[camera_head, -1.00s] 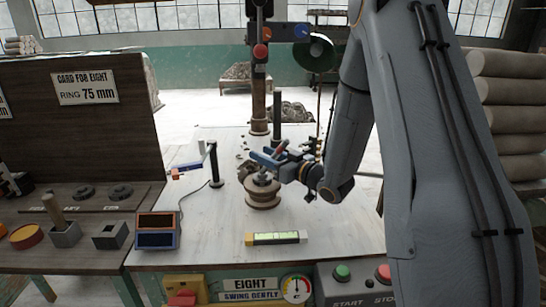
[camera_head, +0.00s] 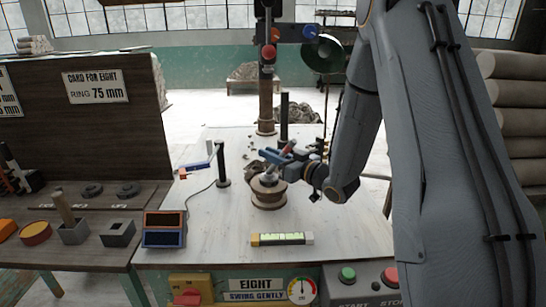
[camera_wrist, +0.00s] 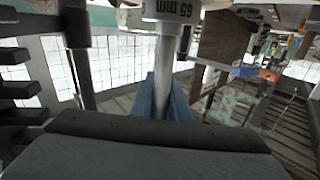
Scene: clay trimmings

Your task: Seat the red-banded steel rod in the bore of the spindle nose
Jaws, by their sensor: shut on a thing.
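The red-banded steel rod (camera_head: 287,149) leans to the upper right in my gripper (camera_head: 277,157), whose blue jaws are shut on it. In the wrist view the bare grey rod (camera_wrist: 163,75) stands between the blue jaws (camera_wrist: 166,102), below a white collar marked 65 mm upside down.
A yellow-ended level (camera_head: 282,239) lies in front. The bench between is clear.

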